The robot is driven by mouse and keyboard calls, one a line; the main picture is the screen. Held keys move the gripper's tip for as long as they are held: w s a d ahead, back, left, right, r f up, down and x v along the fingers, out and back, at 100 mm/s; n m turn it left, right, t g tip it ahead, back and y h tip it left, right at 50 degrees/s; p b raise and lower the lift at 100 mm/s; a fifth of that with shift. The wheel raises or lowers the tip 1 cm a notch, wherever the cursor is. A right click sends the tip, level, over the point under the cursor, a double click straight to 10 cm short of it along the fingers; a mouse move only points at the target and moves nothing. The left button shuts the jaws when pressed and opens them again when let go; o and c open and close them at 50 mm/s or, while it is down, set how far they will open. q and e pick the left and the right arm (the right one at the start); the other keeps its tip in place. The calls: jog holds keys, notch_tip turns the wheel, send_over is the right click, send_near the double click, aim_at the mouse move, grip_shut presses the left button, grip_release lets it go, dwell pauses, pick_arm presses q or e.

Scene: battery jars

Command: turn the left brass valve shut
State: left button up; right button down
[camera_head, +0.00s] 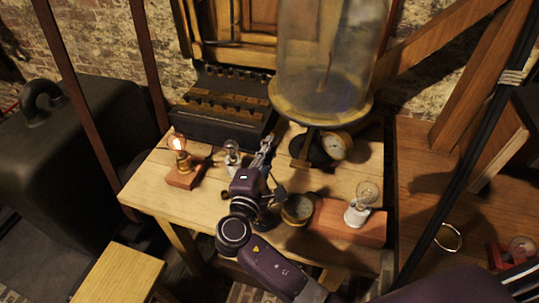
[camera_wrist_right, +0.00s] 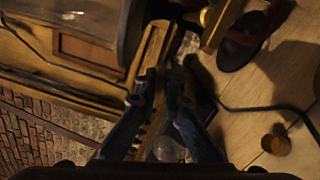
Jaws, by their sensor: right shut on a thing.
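My right gripper (camera_head: 266,150) reaches over the wooden table between the black battery box and the glass jar stand. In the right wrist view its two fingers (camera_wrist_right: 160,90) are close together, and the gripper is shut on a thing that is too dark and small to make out. I cannot clearly pick out the left brass valve in either view; the gripper may be hiding it. The brass-rimmed glass bell jar (camera_head: 322,60) stands just right of the gripper. Its brass stem also shows in the right wrist view (camera_wrist_right: 222,20). My left gripper is not in view.
A lit bulb on a wooden block (camera_head: 184,178) and a clear bulb (camera_head: 232,152) stand left of the gripper. The battery box (camera_head: 215,125) is behind. Gauges (camera_head: 335,147) (camera_head: 297,209) and a bulb on a red block (camera_head: 375,230) stand to the right.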

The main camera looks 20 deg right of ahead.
jog(key=shift+f+m+b, duration=0.2)
jog(key=shift+m+b, duration=1.7)
jog(key=c, duration=2.1)
grip_release()
jog(key=shift+s+r, duration=0.1)
jog(key=v, duration=0.7)
jog(key=shift+s+a, duration=0.1)
jog(key=shift+s, duration=0.1)
